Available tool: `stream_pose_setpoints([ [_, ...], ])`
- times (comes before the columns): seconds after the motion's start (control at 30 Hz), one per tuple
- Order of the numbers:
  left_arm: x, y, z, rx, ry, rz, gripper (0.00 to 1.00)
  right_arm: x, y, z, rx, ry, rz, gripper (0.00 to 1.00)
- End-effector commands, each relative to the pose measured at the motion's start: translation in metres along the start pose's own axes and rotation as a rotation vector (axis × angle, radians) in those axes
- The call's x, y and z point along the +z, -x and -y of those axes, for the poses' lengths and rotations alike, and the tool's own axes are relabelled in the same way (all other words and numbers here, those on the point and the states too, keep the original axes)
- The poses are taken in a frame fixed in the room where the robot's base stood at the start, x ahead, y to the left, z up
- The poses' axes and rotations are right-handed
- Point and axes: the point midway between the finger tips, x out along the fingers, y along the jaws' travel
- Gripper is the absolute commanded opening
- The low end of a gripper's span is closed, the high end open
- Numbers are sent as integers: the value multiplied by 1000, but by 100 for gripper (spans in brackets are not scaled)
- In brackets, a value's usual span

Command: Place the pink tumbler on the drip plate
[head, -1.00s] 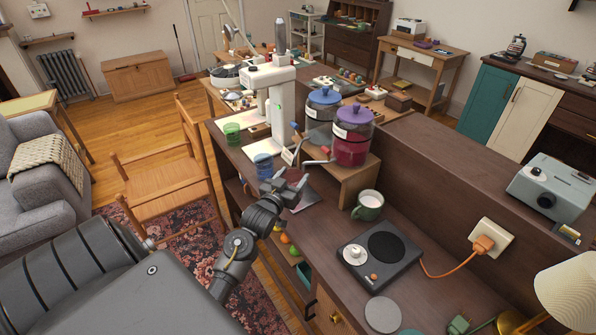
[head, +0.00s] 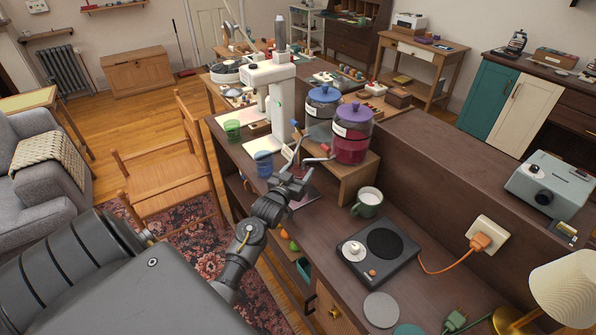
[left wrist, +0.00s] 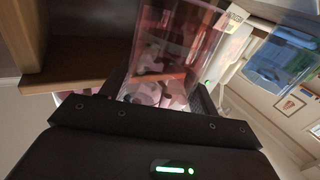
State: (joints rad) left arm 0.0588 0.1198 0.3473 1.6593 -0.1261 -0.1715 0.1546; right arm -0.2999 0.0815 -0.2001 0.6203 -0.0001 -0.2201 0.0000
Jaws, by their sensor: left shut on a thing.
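The pink tumbler (left wrist: 170,50) is clear and see-through in the left wrist view, standing between the fingers of my left gripper (head: 297,177). That gripper is shut on it. In the head view the fingers hide most of the tumbler, and its outline is hard to make out. The gripper is over the counter's left part, in front of the dispenser tap (head: 318,160). A dark red flat plate (head: 304,198), which looks like the drip plate, lies just below and beside the fingertips, partly covered. I cannot tell whether the tumbler touches it. My right gripper is out of view.
A jar of red drink (head: 352,138) stands on a wooden stand (head: 362,178) close right of the gripper. A blue tumbler (head: 263,163) and a green tumbler (head: 232,130) stand to the left. A green mug (head: 368,203) and a hotplate (head: 379,255) are to the right.

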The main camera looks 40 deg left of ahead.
Motion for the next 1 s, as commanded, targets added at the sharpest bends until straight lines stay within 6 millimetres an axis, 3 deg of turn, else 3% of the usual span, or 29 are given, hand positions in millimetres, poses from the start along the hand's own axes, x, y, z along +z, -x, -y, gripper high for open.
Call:
stream_pose_setpoints([
  [0.37, 11, 0, 1, 0, 0, 4, 16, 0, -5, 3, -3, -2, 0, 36],
  [0.4, 13, 1, 1, 0, 0, 7, 64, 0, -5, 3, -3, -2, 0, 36],
  [0.53, 15, 1, 0, 0, 0, 11, 81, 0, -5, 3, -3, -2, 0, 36],
  [0.83, 17, 2, -1, 1, 1, 18, 83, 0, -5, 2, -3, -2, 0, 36],
  [1.0, 3, 5, -2, 2, 2, 17, 83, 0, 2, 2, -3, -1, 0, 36],
])
